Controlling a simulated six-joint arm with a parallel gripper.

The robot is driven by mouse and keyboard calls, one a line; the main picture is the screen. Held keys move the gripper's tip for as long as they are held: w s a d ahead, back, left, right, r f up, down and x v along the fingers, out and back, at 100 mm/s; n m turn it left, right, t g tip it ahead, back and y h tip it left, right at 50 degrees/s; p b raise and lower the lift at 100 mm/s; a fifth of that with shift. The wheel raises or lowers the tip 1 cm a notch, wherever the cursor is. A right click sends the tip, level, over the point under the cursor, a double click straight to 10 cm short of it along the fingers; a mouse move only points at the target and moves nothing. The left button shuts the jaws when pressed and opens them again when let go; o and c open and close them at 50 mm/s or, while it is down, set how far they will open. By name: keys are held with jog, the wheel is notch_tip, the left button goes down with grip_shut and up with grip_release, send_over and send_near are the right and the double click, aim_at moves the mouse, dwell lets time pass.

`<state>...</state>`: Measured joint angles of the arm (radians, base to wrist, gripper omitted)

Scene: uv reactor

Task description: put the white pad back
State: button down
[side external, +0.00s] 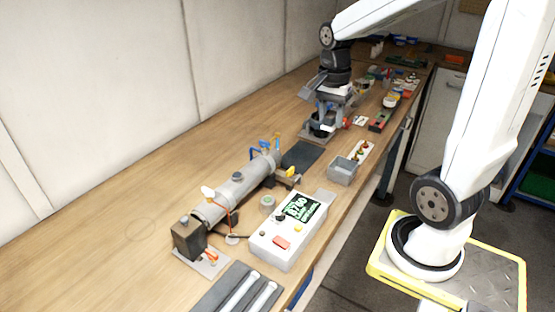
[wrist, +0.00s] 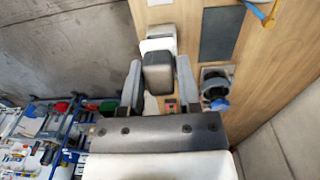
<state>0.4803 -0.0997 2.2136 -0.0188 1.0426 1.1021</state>
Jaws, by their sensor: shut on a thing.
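In the wrist view my gripper (wrist: 159,84) is shut on a dark grey block. White surface of what looks like the white pad (wrist: 155,46) shows past the block's far end and below it. The block hides much of the white part, and I cannot tell whether it touches the bench. In the side view my gripper (side external: 337,101) is over the bench's far half, close to a dark stand. The held thing is too small to make out there.
A dark mat (side external: 303,155), grey tray (side external: 343,172), metal cylinder reactor (side external: 238,187) and white control box (side external: 287,234) are nearer. The bench's wall side is clear.

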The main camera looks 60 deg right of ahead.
send_over(321, 196)
notch_tip(321, 196, down, 13)
dwell(0.4)
jog(key=shift+d+f, duration=0.1)
jog(key=shift+f, duration=0.05)
jog(key=shift+f, duration=2.15)
jog(key=shift+f, duration=1.75)
jog(key=shift+f, duration=0.1)
jog(key=shift+c, duration=1.5)
grip_release()
